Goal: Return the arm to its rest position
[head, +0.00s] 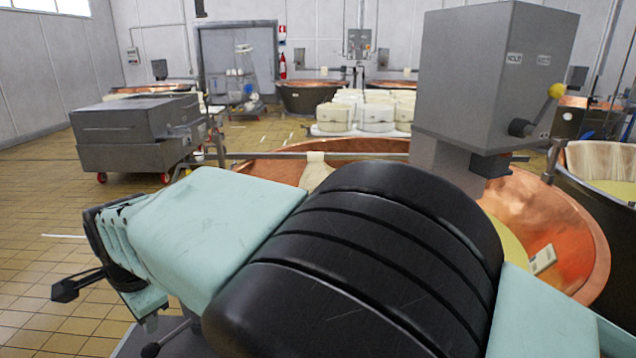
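My mint-green and black arm fills the lower middle of the head view, folded close to the camera. Its thick black ribbed joint (360,265) covers much of the near side of a copper vat (555,225). A mint-green link (215,225) reaches left from that joint. At the far left, over the tiled floor, a dark pointed part that appears to be my gripper (78,286) sticks out. Its fingers are not clear enough to show whether it is open or shut. I see nothing held there.
A grey machine box (490,75) with a yellow-knobbed lever stands over the vat. A grey wheeled cart (140,135) stands at left. White cheese moulds (365,112) sit behind the vat. Another vat (600,185) is at right. The tiled floor (45,195) at left is mostly clear.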

